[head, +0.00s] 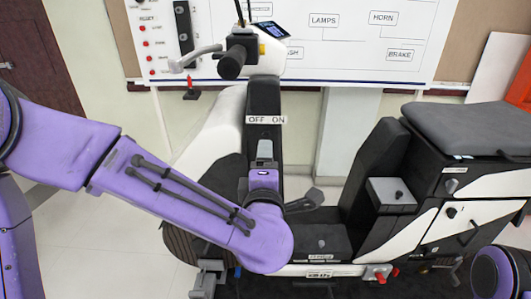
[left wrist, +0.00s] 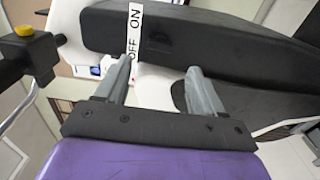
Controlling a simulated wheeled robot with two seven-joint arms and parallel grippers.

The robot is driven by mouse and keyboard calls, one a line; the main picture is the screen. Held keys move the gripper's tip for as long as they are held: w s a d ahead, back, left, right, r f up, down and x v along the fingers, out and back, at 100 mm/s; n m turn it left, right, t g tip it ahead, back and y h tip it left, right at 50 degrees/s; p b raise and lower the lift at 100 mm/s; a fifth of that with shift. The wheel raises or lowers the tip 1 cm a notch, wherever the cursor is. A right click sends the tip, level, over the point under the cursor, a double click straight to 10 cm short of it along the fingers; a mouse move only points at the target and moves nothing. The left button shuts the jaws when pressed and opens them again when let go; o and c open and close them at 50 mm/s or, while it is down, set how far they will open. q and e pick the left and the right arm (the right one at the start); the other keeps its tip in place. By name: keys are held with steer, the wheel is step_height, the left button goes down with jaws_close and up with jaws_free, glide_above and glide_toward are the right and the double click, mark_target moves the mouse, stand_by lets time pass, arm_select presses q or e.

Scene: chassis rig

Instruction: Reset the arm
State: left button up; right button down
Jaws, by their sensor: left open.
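My left arm (head: 170,190) is purple, comes in from the left and bends upward at a joint low in the middle. My left gripper (head: 264,150) is at the scooter's black front column (head: 263,97), just below a white "OFF ON" label (head: 266,120). In the left wrist view my left gripper (left wrist: 162,80) has its two grey fingers spread apart with nothing held between them. The label (left wrist: 133,30) and black column (left wrist: 210,30) show just beyond the fingertips. I cannot tell whether they touch. Only a purple part of my right arm (head: 500,272) shows at lower right.
The scooter's handlebar (head: 232,62) and brake lever (head: 195,57) are above the gripper. Its seat (head: 470,128) and rear body are at right. A whiteboard (head: 345,55) with labels stands behind. A dark pedal (head: 305,200) is right of the wrist. Bare floor (head: 90,240) is at left.

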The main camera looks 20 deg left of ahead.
arm_select(q)
steer(key=shift+v, duration=1.15)
steer(key=s+a+f+m+g+h, duration=0.1)
steer(key=s+a+f+m+g, duration=0.2)
steer(key=f, duration=0.7)
steer(key=s+a+f+m+g+h, duration=0.15)
steer(key=f+m, duration=0.35)
steer(key=f, duration=0.6)
steer(key=s+a+f+m+g+h, duration=0.1)
steer(key=a+f+m+g, duration=0.2)
steer(key=f, duration=0.7)
steer(key=s+a+f+m+g+y, duration=0.1)
steer(key=s+a+f+g, duration=0.2)
steer(key=s+f, duration=0.4)
steer(key=s+a+f+m+g+y, duration=0.1)
steer(key=s+a+f, duration=0.4)
steer(key=s, duration=0.9)
step_height(320, 180, down, 3)
steer(key=m+g, duration=0.1)
steer(key=g, duration=0.1)
steer(key=shift+s+a+m+g, duration=0.3)
steer(key=shift+a+g, duration=0.05)
steer(key=shift+a, duration=0.05)
